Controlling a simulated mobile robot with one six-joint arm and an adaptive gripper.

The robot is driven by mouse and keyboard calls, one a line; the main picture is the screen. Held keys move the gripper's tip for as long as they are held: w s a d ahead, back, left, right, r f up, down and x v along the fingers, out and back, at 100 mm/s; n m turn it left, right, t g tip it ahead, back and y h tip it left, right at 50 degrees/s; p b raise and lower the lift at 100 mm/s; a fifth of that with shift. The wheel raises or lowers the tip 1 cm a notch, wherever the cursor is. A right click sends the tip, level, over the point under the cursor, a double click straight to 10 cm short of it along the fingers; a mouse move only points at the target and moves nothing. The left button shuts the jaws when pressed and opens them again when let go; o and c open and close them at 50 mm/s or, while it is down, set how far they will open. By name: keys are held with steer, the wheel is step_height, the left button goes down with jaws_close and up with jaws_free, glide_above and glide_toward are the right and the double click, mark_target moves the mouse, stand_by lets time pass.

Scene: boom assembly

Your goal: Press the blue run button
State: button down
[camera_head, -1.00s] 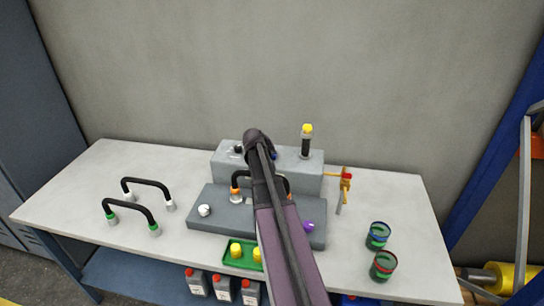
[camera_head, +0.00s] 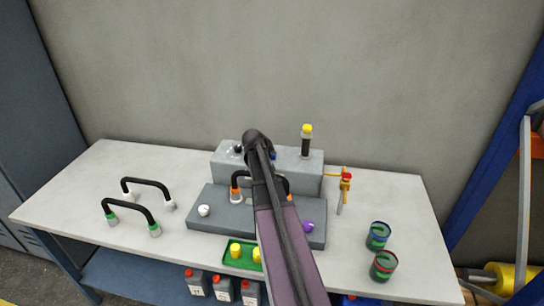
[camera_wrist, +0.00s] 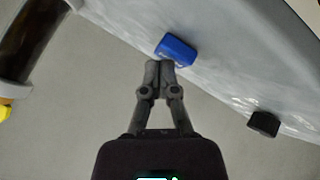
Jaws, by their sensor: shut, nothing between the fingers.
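The blue run button (camera_wrist: 176,49) sits on the face of the grey machine block (camera_wrist: 225,62) in the wrist view. In the head view only a sliver of blue (camera_head: 275,155) shows beside my arm. My gripper (camera_wrist: 160,66) is shut and empty, with its fingertips at the lower left edge of the blue button. They look very close to it, and I cannot tell whether they touch. In the head view my arm hides my gripper.
A black knob (camera_wrist: 264,124) is to the right of my gripper in the wrist view. A dark cylinder with a yellow cap (camera_head: 306,140) stands on the block.

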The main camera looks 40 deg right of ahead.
steer(key=shift+s+a+f+b, duration=0.3)
steer(key=shift+s+f+b, duration=0.1)
steer(key=shift+s+b, duration=0.2)
stand_by(0.8)
steer(key=shift+w+d+r, duration=0.1)
steer(key=shift+w+d+r+p, duration=0.25)
steer(key=shift+w+d+p, duration=0.25)
steer(key=shift+p, duration=0.1)
steer(key=shift+w+d, duration=0.1)
steer(key=shift+w, duration=0.2)
steer(key=shift+w+r+p, duration=0.1)
steer(key=shift+r+p, duration=0.05)
steer(key=shift+p, duration=0.15)
steer(key=shift+r+p, duration=2.5)
steer(key=shift+p, duration=0.05)
steer(key=shift+f, duration=0.1)
